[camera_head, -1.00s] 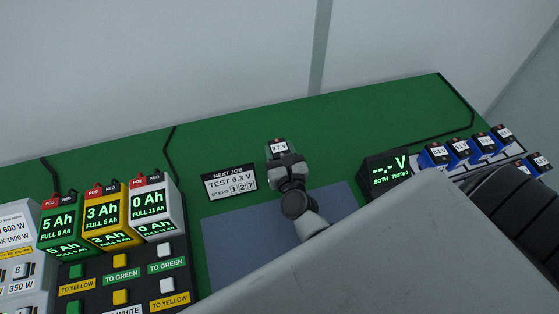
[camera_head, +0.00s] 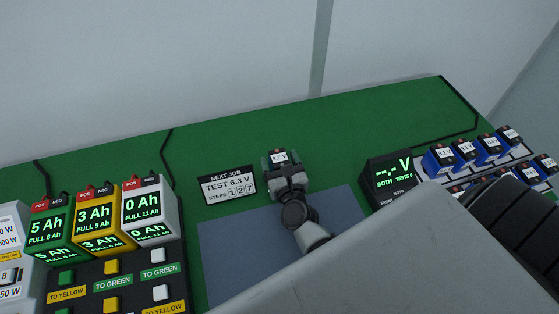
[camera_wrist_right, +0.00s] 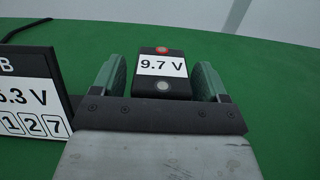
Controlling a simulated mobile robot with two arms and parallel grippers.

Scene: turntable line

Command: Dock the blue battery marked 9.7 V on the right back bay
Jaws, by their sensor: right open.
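The battery marked 9.7 V (camera_head: 279,156) stands on the green bench top behind the grey mat. In the right wrist view its dark top, with a white label, a red dot and a grey dot, faces me (camera_wrist_right: 162,66); its blue sides are hidden. My right gripper (camera_head: 281,161) is open around it, a finger on each side, with gaps showing in the right wrist view (camera_wrist_right: 162,80). A rack (camera_head: 515,158) at the right holds several blue batteries (camera_head: 464,150). My arm hides part of the rack, and I cannot make out the right back bay. My left gripper is out of view.
A NEXT JOB sign (camera_head: 230,185) stands close left of the gripper. A black voltmeter (camera_head: 392,174) stands between the gripper and the rack. Green, yellow and white packs (camera_head: 96,218) and a button panel (camera_head: 125,280) are at the left. The bench behind the battery is clear.

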